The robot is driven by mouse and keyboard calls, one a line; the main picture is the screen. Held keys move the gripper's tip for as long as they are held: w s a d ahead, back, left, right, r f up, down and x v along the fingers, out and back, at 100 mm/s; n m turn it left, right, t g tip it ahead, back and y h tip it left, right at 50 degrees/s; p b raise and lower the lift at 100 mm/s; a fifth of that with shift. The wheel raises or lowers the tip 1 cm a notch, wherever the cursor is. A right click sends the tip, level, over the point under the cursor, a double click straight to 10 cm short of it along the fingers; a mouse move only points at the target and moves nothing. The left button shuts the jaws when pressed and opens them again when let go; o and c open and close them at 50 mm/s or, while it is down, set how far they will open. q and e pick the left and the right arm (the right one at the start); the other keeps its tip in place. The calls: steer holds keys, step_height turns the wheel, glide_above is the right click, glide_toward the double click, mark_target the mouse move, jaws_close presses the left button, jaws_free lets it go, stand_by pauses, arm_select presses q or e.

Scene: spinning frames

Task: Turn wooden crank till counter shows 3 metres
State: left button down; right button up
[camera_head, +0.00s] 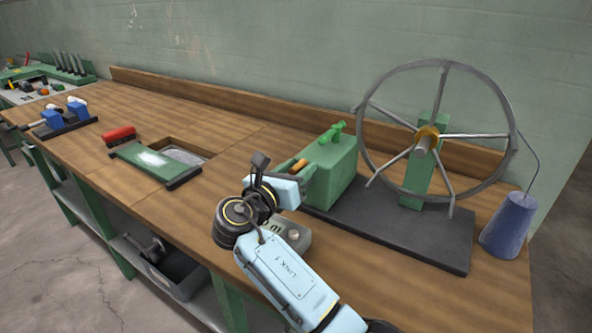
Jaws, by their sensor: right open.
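A large metal-rimmed wheel (511,120) with several spokes stands on a green upright (418,180) above a dark base plate (400,232). A green box (336,172) stands at the base's left end. A small orange-brown wooden piece (299,165), which looks like the crank's handle, shows at the box's left side. My right gripper (306,178) is open beside the box, close to the wooden piece; I cannot tell whether they touch. A grey counter box (296,246) is partly hidden behind my right arm, and its reading is not legible. My left gripper is not in view.
A blue cone (508,226) with a thread stands right of the base. The bench's front edge runs below my arm.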

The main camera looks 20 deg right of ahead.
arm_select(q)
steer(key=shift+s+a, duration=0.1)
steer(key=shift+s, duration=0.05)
arm_select(e)
steer(key=shift+c, duration=0.3)
